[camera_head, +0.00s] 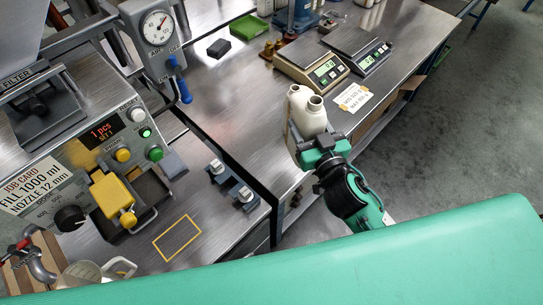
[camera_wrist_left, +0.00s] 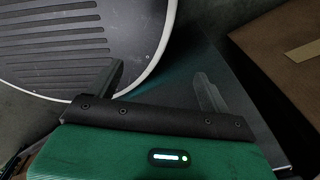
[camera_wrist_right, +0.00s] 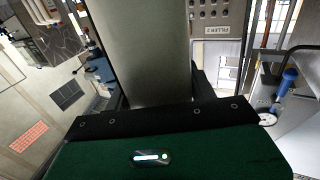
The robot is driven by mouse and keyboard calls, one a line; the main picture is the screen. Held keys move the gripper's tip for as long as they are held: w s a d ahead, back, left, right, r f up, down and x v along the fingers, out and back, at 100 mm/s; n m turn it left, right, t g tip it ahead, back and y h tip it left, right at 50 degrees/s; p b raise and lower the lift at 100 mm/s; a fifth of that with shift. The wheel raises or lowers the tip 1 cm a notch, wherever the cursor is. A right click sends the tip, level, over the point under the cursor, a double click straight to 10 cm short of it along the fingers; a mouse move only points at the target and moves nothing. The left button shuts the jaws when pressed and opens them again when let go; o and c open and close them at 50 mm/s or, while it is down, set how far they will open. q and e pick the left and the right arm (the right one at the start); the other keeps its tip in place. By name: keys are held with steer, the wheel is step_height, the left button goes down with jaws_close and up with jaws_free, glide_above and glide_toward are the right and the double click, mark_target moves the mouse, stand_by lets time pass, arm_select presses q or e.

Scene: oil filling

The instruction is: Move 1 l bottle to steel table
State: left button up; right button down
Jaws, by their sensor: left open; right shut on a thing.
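A white 1 l bottle (camera_head: 308,114) with a handle is held upright in my right gripper (camera_head: 316,143), at the front edge of the steel table (camera_head: 290,107) in the head view. I cannot tell whether its base touches anything. In the right wrist view the bottle (camera_wrist_right: 145,50) fills the space between the fingers of my right gripper (camera_wrist_right: 158,92), which is shut on it. My left gripper (camera_wrist_left: 163,88) shows only in the left wrist view. It is open and empty, with its fingers wide apart.
Two scales (camera_head: 311,62) and a paper label (camera_head: 353,97) lie on the steel table. The filling machine (camera_head: 95,150) stands at left. A yellow outline (camera_head: 177,238) marks bare steel near it. A cardboard box (camera_wrist_left: 285,50) is near my left gripper.

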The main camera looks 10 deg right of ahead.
steer(key=shift+w+a+r+n+g+y+b, duration=1.2)
steer(key=shift+w+a+r+n+y, duration=2.05)
steer(key=shift+w, duration=1.55)
arm_select(q)
steer(key=shift+a+f+b, duration=0.2)
steer(key=shift+f, duration=0.6)
steer(key=shift+a+f+b, duration=0.15)
steer(key=shift+f, duration=0.65)
arm_select(e)
step_height(320, 180, down, 20)
steer(key=m, duration=0.1)
steer(key=shift+d+y, duration=0.45)
steer(key=shift+f, duration=0.1)
steer(key=shift+f, duration=0.15)
steer(key=shift+c, duration=2.4)
jaws_free()
steer(key=shift+m, duration=0.25)
arm_select(q)
steer(key=shift+f, duration=0.1)
